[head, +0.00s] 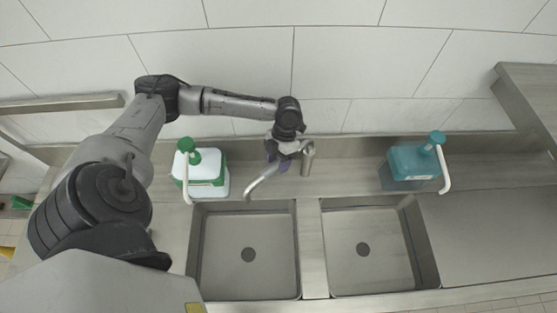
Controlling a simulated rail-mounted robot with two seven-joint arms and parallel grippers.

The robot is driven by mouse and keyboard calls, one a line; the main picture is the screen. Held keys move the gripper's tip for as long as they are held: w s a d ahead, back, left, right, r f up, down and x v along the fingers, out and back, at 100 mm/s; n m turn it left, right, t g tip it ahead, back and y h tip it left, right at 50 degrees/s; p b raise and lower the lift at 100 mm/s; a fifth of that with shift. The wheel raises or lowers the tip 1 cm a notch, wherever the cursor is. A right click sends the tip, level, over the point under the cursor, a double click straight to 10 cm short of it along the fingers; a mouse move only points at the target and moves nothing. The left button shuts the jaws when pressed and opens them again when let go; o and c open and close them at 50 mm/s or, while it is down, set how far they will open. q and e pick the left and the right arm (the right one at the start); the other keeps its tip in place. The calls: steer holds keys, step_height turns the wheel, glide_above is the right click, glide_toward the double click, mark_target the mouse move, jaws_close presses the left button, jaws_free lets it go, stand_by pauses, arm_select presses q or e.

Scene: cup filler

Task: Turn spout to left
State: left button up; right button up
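The faucet's upright body (308,160) stands behind the divider between the two basins. My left gripper (279,164) is at the faucet, right at the base end of the spout, and partly covers it. Its fingers are small and dark here, so I cannot tell whether they are open or shut, or whether they touch the spout. My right gripper is out of view.
A white and green pump bottle (201,176) stands behind the left basin, close to the spout's tip. A teal pump bottle (413,165) stands behind the right basin (362,250). A tiled wall closes the back. Bare steel counter (490,220) lies at the right.

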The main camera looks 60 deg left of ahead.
arm_select(q)
steer(key=shift+o, duration=0.5)
steer(key=shift+w+r, duration=0.1)
steer(key=shift+r, duration=0.1)
steer(key=b+v, duration=0.2)
steer(key=v, duration=1.1)
steer(key=shift+r+b, duration=0.15)
steer(key=shift+b, duration=0.15)
